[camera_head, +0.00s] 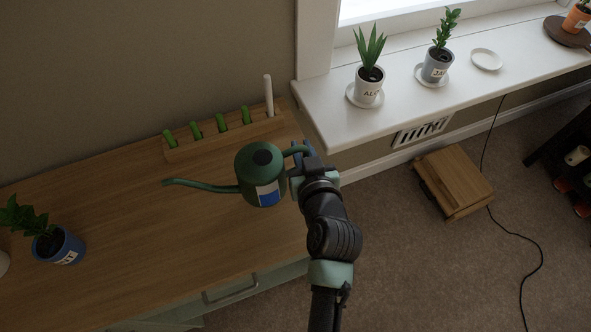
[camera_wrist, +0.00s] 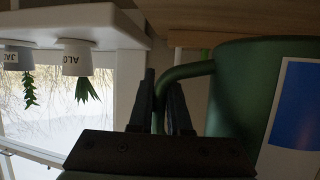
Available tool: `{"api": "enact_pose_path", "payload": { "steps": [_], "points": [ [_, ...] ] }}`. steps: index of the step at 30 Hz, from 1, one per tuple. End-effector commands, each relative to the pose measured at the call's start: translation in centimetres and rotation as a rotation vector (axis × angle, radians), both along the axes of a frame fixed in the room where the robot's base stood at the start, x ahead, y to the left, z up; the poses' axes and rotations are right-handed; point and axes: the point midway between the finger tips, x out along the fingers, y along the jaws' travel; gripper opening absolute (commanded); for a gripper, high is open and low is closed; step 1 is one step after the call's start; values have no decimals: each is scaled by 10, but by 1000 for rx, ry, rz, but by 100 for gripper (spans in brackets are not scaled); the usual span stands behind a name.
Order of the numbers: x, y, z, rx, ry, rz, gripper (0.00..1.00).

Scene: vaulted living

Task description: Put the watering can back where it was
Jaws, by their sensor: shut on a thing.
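The watering can (camera_head: 256,166) is dark green with a long spout to the left, a dark round top and a blue and white label. In the head view it appears over the right part of the wooden cabinet top (camera_head: 130,210). I cannot tell whether its base touches the wood. My gripper (camera_head: 300,160) is shut on the can's handle at its right side. In the wrist view my gripper's fingers (camera_wrist: 165,105) are on either side of the green handle, and the can's body (camera_wrist: 240,95) fills the right.
A wooden rack (camera_head: 222,138) with green-topped items and a white stick stands behind the can. A blue potted plant (camera_head: 60,246) is at left. The windowsill (camera_head: 345,122) holds an aloe pot (camera_head: 369,88), another pot (camera_head: 436,66) and an empty saucer (camera_head: 487,60). A wooden box (camera_head: 453,180) is on the floor.

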Motion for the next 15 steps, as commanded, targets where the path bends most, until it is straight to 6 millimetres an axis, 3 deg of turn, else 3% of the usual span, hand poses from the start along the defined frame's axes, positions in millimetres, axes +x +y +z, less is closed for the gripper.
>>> {"api": "enact_pose_path", "payload": {
  "steps": [15],
  "points": [
    [1, -1, -54, 2, -5, -3, 0]
  ]
}}
